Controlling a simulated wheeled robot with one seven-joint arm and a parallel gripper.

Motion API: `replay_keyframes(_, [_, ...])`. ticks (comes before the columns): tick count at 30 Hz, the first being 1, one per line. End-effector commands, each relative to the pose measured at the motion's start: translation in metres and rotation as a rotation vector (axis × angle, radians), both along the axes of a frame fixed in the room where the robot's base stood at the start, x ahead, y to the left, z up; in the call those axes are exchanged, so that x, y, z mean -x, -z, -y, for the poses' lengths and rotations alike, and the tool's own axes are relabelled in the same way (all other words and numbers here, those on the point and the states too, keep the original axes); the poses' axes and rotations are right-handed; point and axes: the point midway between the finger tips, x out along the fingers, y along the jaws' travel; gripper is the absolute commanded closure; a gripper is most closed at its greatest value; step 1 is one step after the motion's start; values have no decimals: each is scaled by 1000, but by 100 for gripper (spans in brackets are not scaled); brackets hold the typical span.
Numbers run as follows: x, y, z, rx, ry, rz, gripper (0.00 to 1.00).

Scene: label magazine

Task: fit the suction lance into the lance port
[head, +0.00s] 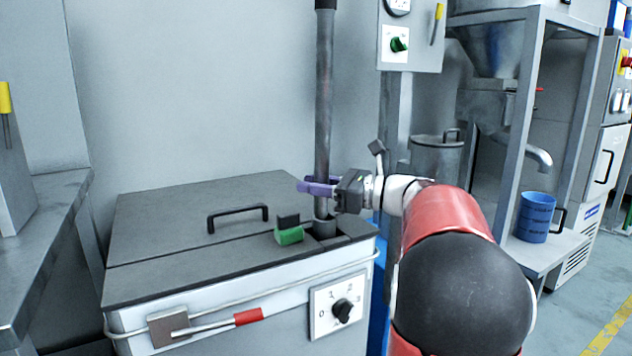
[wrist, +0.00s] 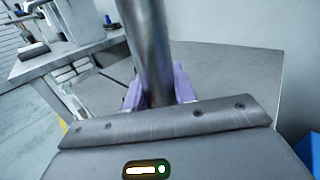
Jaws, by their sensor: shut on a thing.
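The suction lance (head: 324,95) is a long grey metal tube with a dark top, standing about upright at the right rear of the grey-lidded machine. My gripper (head: 318,187) has purple fingers and is shut on the lance low on its length. In the wrist view the lance (wrist: 151,50) rises between the purple fingers (wrist: 160,88). The lance's lower end is at the collar. I cannot tell how deep it sits.
A green and black block (head: 289,230) is on the lid near the port. A black handle (head: 238,216) stands on the lid. A red-gripped lever (head: 215,326) and a dial (head: 341,309) are on the front. A blue bucket (head: 535,217) stands at the right.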

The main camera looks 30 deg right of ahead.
Motion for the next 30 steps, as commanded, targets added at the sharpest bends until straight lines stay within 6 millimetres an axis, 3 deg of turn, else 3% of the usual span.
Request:
replay_keyframes(1, [-3,31,4,-2,2,-57,100])
replay_keyframes(11, [-3,31,4,-2,2,-57,100])
replay_keyframes(30, [-2,-16,4,-2,1,-52,100])
